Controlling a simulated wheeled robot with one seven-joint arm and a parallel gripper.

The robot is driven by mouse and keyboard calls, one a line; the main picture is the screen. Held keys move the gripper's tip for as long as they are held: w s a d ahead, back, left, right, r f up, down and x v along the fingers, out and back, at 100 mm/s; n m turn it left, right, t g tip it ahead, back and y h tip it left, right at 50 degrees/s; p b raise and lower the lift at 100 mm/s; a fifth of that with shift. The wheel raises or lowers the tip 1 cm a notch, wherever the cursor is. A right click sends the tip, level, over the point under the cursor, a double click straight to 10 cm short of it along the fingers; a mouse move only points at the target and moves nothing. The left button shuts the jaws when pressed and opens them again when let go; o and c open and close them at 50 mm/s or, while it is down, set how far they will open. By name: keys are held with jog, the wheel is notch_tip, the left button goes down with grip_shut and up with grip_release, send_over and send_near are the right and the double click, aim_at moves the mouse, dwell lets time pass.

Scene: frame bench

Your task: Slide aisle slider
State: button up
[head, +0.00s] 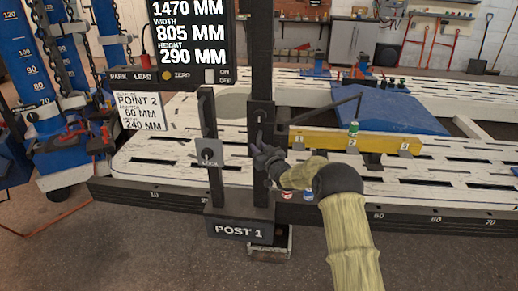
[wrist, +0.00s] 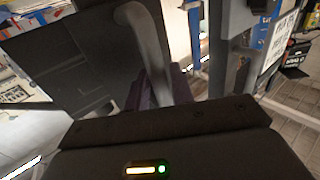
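The post marked POST 1 (head: 240,230) carries two upright bars. A dark slider block with a handle (head: 261,118) is on the right bar, and a lighter grey slider plate (head: 208,152) is on the left bar. No label shows which one is the aisle slider. My gripper (head: 262,153) is at the dark slider's handle, just below the block. In the wrist view, the curved grey handle (wrist: 150,35) stands before a dark plate and runs down to the dark fingers (wrist: 168,92). Whether they are closed on it is hidden.
A blue rack with chains (head: 65,75) stands left. The front floor looks clear.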

grip_shut()
notch_tip(320, 180, up, 24)
jog(key=p, duration=1.1)
jog(key=shift+r, duration=0.15)
jog(key=shift+o, duration=1.8)
grip_release()
